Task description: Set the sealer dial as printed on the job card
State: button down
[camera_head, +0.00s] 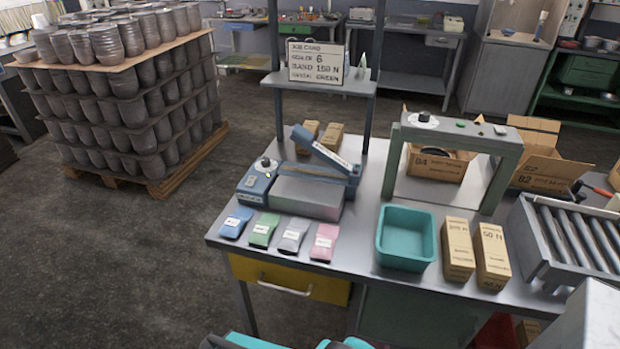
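The job card (316,61) stands on the shelf above the bench. Its lines look like a sealer line with 6, a band line with 150 N and a last line ending in GREEN; the small print is blurred. The blue sealer (254,184) sits at the left of the bench with its arm (322,153) raised at a slant. Its dial (264,164) is a small dark knob on a pale disc on top of the blue housing. The dial's setting is too small to read. My gripper is not in view; nothing touches the dial.
Blue, green, grey and pink packets lie before the sealer. A pallet of pots (130,100) stands left; floor between is clear.

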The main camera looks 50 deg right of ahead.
aim_at(265, 161)
jog(key=z, duration=0.9)
jog(key=k, duration=1.25)
jog(key=z, duration=0.3)
jog(key=i, duration=1)
jog(key=z, duration=0.05)
